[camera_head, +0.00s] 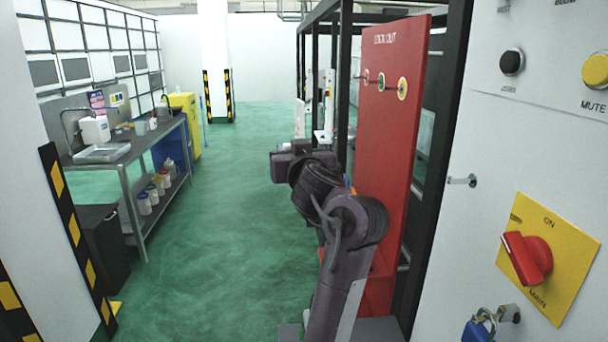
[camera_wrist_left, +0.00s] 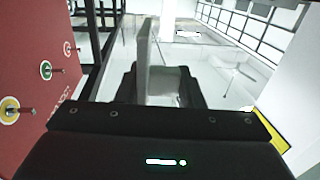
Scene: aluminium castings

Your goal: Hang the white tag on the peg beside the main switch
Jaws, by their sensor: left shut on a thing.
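My left gripper (camera_head: 299,147) is out over the aisle, left of the red board in the head view. In the left wrist view its dark fingers (camera_wrist_left: 160,88) are shut on a thin pale slab, the white tag (camera_wrist_left: 144,55). The tag stands out past the fingertips. The short metal peg (camera_head: 462,180) sticks out of the white panel, bare. The main switch (camera_head: 527,258), a red knob on a yellow plate, is below and right of it. The gripper is well apart from the peg. My right gripper is not in view.
The red LOCK OUT board (camera_head: 385,150) carries pegs with red, green and yellow rings; it also shows in the left wrist view (camera_wrist_left: 40,35). A blue padlock (camera_head: 477,330) hangs below the switch. A bench (camera_head: 125,155) stands left. The green floor between is clear.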

